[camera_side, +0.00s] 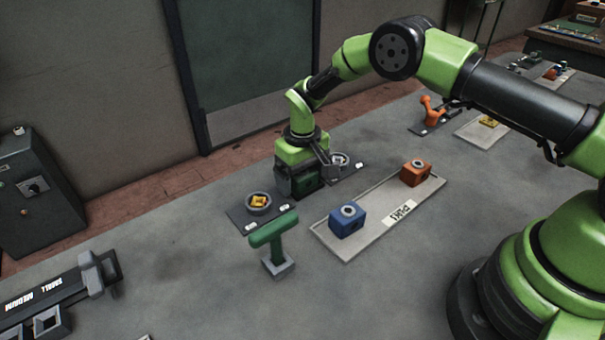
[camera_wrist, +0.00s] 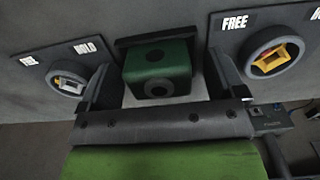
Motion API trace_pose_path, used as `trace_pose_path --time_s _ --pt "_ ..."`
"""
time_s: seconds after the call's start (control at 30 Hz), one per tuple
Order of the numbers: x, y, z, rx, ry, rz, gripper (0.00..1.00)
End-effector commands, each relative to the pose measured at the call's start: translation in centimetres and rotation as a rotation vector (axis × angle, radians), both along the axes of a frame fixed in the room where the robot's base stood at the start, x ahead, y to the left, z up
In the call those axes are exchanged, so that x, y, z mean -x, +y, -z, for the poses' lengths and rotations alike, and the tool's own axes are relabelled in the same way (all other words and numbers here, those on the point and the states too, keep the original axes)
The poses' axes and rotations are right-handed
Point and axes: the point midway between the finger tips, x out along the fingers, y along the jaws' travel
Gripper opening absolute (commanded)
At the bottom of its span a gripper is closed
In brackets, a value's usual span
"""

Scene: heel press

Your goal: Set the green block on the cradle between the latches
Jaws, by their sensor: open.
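The green block (camera_wrist: 157,72) has a round mark on its top and a ringed hole in its front face. It sits against a dark piece, apparently the cradle (camera_wrist: 128,42), which is mostly hidden. My gripper (camera_wrist: 160,75) is open, with a finger on each side of the block and small gaps visible. In the side view my gripper (camera_side: 306,182) is low, between the two latches, with the block (camera_side: 305,188) partly hidden. One latch has a yellow knob (camera_side: 259,201), also in the wrist view (camera_wrist: 273,58). The other has a pale knob (camera_side: 338,160), also in the wrist view (camera_wrist: 68,82).
A pale tray (camera_side: 375,230) to the right holds a blue block (camera_side: 347,222) and an orange block (camera_side: 416,174). A green T-shaped post (camera_side: 273,237) stands in front of the yellow-knob latch. Open table lies at the front centre.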

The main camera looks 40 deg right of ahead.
Motion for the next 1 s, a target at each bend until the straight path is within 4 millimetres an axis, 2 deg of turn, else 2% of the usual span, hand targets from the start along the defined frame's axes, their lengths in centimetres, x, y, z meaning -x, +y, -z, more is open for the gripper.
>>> trace_pose_path --time_s 0.17,0.5,0.6,0.77,1.0 --pt "0.0 0.0 -0.9 0.000 -0.001 0.000 0.89" --pt "-0.1 0.0 -7.4 -0.001 -0.004 0.000 0.89" --pt "-0.1 0.0 -8.8 0.000 -0.003 0.000 0.89" --pt "0.0 0.0 -9.9 0.000 0.000 -0.001 0.89" --pt "0.0 0.0 -9.9 0.000 0.000 -0.001 0.89"
